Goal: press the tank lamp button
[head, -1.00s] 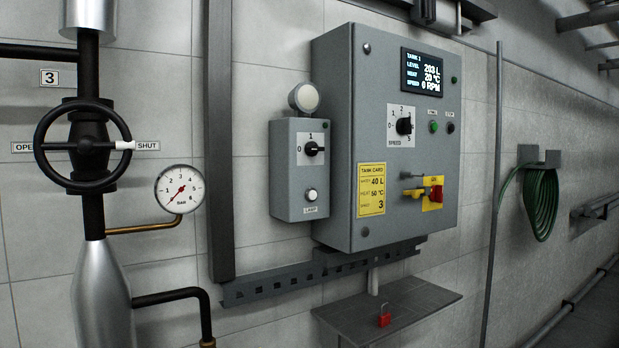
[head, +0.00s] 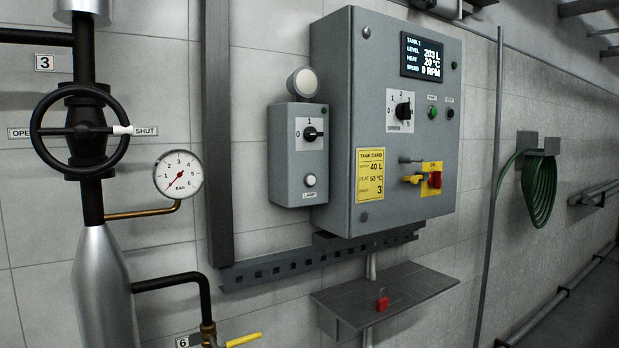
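The white round lamp button (head: 310,181) sits low on a small grey box (head: 283,160), above a label reading LAMP. The same box carries a black selector knob (head: 311,133) with marks 0 and 1. A round pale lamp (head: 303,82) stands on top of the box and looks unlit. Neither of my grippers shows in the head view, and nothing covers the button.
A large grey control cabinet (head: 345,120) stands right of the box, its screen reading 203 L, 20 °C, 0 RPM. Below is a shelf (head: 420,285) with a red padlock (head: 382,303). A black handwheel (head: 85,131) and gauge (head: 178,174) are at left.

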